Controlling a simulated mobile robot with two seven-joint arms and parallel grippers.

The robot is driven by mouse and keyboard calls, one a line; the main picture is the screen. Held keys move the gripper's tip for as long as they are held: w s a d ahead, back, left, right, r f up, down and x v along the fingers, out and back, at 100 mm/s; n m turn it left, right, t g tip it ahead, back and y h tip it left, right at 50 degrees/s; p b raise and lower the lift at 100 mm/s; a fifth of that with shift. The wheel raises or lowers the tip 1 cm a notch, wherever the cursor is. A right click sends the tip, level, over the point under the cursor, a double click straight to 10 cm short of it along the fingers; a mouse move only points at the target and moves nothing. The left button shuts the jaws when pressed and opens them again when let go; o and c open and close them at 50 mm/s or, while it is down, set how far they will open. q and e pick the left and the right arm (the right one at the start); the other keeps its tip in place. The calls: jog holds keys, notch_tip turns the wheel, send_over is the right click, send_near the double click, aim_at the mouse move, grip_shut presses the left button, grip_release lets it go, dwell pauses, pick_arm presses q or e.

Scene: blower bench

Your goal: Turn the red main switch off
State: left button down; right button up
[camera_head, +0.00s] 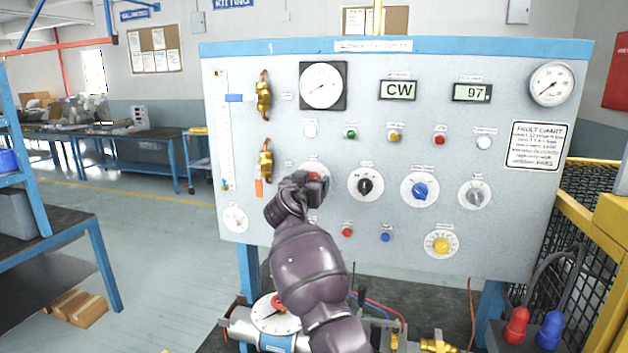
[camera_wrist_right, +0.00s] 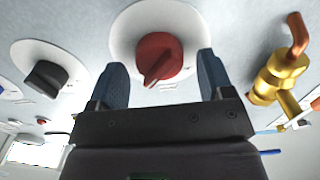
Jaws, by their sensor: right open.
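The red main switch (camera_wrist_right: 160,58) is a red knob on a round white plate, and the wrist view shows it from close up. My right gripper (camera_wrist_right: 160,85) is open, with one blue-grey finger on each side of the knob and a gap visible between them. I cannot tell whether a finger touches it. In the head view my right gripper (camera_head: 297,190) is at the panel, covering most of the switch's white plate (camera_head: 311,169); only a small bit of red shows beside it. My left gripper is not in view.
The grey panel (camera_head: 400,245) carries a black knob (camera_head: 364,184), a blue knob (camera_head: 420,191), a grey knob (camera_head: 475,195) and a yellow knob (camera_head: 441,244). A brass valve (camera_head: 266,160) is left of the switch. A yellow guard frame (camera_head: 575,240) stands at the right.

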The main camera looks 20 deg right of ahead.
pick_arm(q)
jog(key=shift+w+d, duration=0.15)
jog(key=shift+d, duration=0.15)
pick_arm(e)
jog(key=shift+w+d, duration=0.15)
jog(key=shift+w, duration=0.1)
jog(key=c, duration=0.9)
